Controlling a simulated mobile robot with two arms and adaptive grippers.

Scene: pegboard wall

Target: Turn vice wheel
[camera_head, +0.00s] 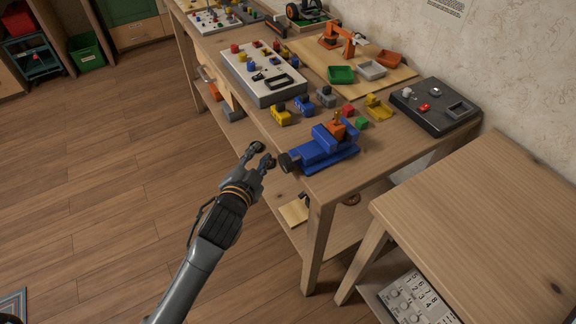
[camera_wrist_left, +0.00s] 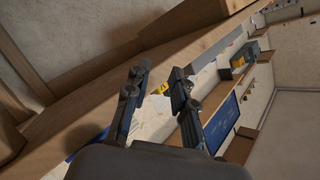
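The blue vice (camera_head: 322,150) sits on the near end of the wooden workbench, with an orange block (camera_head: 337,128) at its top. Its dark wheel (camera_head: 287,162) sticks out to the left, at the bench's edge. My left gripper (camera_head: 262,155) is just left of the wheel, apart from it, with nothing between its fingers. In the left wrist view the two fingers of the gripper (camera_wrist_left: 155,88) stand apart. A bit of blue (camera_wrist_left: 85,145) shows beside the left finger there, perhaps the vice; the wheel cannot be made out. My right gripper is not in view.
Small coloured toy pieces (camera_head: 304,105) and a pale panel (camera_head: 262,75) lie behind the vice on the bench. A dark box (camera_head: 436,108) stands at the right. A lower wooden table (camera_head: 490,210) is at the front right. The floor left of the bench is clear.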

